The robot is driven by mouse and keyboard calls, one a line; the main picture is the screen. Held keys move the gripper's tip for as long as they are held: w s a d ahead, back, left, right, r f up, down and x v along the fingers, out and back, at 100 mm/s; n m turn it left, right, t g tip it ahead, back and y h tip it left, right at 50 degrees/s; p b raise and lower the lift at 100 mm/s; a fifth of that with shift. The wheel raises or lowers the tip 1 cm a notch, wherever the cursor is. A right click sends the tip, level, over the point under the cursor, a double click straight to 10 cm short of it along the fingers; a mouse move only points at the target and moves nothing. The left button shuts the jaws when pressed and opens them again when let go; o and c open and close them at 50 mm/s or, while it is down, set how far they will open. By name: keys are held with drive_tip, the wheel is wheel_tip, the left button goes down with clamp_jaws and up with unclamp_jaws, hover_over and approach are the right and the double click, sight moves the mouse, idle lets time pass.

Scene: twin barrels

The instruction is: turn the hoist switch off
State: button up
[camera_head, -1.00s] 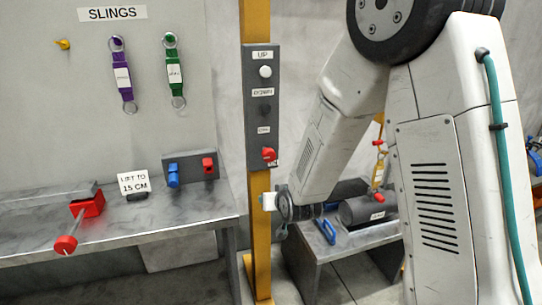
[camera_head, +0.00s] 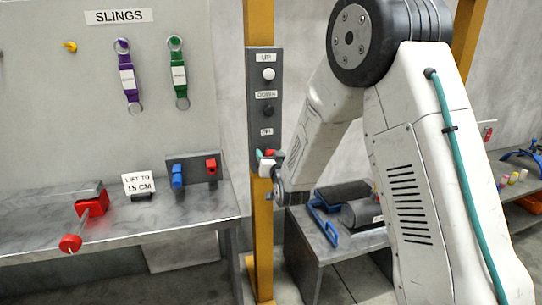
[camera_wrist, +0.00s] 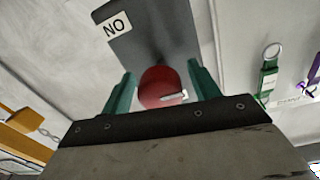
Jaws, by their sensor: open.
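The grey hoist control box (camera_head: 264,90) is fixed to the yellow post and carries a white button labelled UP (camera_head: 268,74) and a black button labelled DOWN (camera_head: 267,110). The red rotary switch sits at its lower end, mostly hidden by my gripper in the head view. In the wrist view the red switch knob (camera_wrist: 161,87), with a pale pointer mark, lies between the two teal fingers of my gripper (camera_wrist: 162,90). The fingers are apart, one on each side of the knob. I cannot tell whether they touch it.
A workbench (camera_head: 195,213) at left holds a red clamp (camera_head: 92,205), a sign (camera_head: 138,185) and a blue and red switch block (camera_head: 195,171). Purple and green slings (camera_head: 180,77) hang on the wall. A low table (camera_head: 300,218) stands behind my arm.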

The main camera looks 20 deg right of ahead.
drive_tip(key=shift+w, duration=0.2)
drive_tip(key=c, duration=1)
drive_tip(key=shift+o, duration=0.2)
drive_tip(key=shift+n, duration=0.4)
drive_tip(key=n, duration=0.3)
drive_tip(key=shift+n, duration=0.4)
drive_tip(key=n, duration=0.4)
drive_tip(key=shift+n, duration=0.3)
drive_tip(key=n, duration=0.4)
drive_tip(key=shift+n, duration=0.3)
drive_tip(key=n, duration=0.4)
drive_tip(key=shift+y, duration=0.3)
drive_tip(key=shift+n, duration=0.4)
